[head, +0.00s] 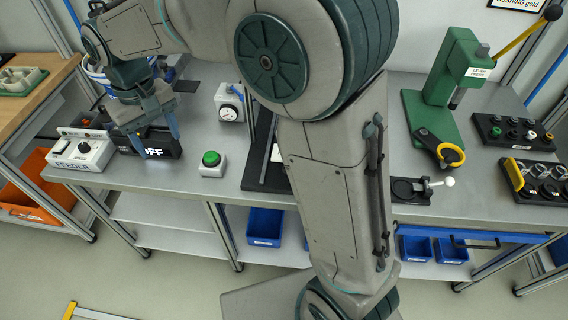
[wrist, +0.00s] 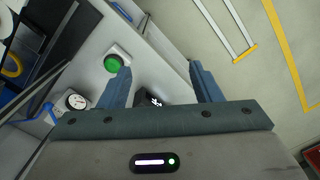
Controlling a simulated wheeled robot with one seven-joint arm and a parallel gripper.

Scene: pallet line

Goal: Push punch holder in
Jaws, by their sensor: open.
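My gripper (head: 158,146) is open at the left end of the bench, with its blue fingers over or beside a black box with white letters (head: 163,152). In the wrist view the spread fingers (wrist: 160,67) have nothing gripped, and part of the black box (wrist: 150,100) shows between them. I cannot tell for certain which thing is the punch holder. At the right, far from my gripper, are a black rack with round pieces (head: 512,132) and a second rack with a yellow handle (head: 515,173). The green lever press (head: 440,95) stands beside them.
A green button box (head: 211,162), a dial gauge (head: 229,105) and a white feeder box (head: 82,150) stand near my gripper. A black plate with a white-knobbed clamp (head: 420,190) lies at the front edge. My arm hides the middle of the bench.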

